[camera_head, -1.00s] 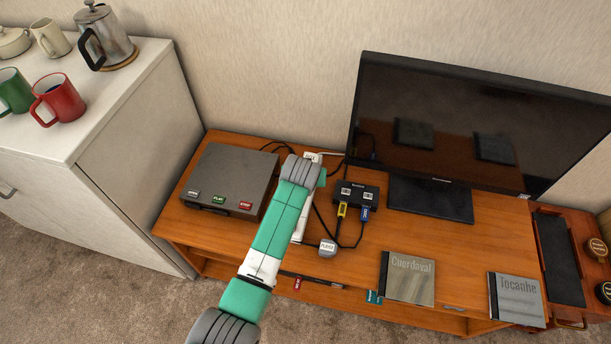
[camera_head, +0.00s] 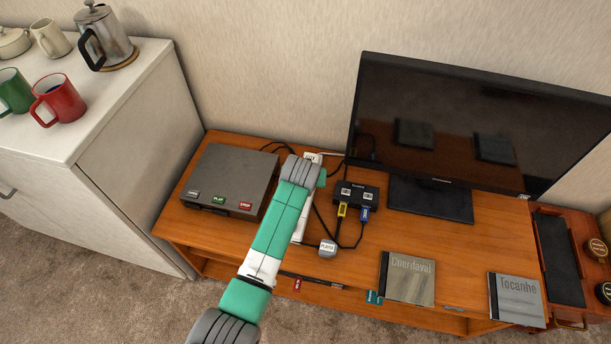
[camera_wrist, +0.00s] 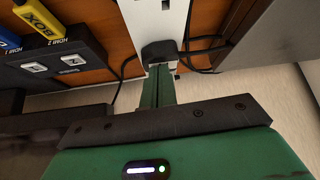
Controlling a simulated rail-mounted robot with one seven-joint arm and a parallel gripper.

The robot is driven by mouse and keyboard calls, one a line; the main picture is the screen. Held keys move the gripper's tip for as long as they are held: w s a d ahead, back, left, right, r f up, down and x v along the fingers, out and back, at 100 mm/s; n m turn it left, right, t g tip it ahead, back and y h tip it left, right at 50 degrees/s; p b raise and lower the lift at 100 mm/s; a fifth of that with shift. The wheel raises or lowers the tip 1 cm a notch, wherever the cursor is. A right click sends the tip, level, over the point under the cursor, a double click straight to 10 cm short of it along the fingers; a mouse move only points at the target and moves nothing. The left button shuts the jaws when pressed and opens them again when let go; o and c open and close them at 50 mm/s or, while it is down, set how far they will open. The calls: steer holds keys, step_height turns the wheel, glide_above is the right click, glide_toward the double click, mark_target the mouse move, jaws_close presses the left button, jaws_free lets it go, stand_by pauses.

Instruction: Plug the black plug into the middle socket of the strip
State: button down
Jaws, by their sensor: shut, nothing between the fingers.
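The white strip (camera_wrist: 158,22) runs down from the top of the wrist view; in the head view its pale body (camera_head: 300,228) shows partly behind my arm. A black plug (camera_wrist: 158,50) sits on the strip in the wrist view, against its face; I cannot tell how deep it is or which socket it covers. Some socket openings show beside and above it. My gripper (camera_wrist: 159,72) is shut and empty, its green fingertips close against the plug's near side; contact is unclear. In the head view my arm hides the fingertips and the plug.
A black switch box (camera_head: 356,194) with yellow and blue plugs stands right of the strip. A grey player (camera_head: 230,178) is on the left, a monitor (camera_head: 470,125) behind. A grey plug labelled PLAYER (camera_head: 327,248) and two cases (camera_head: 408,278) lie in front. Dark cables run beside the strip.

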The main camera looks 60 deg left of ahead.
stand_by(0.4)
step_height(320, 180, up, 5)
steer(key=p, duration=0.5)
steer(key=shift+r, duration=0.1)
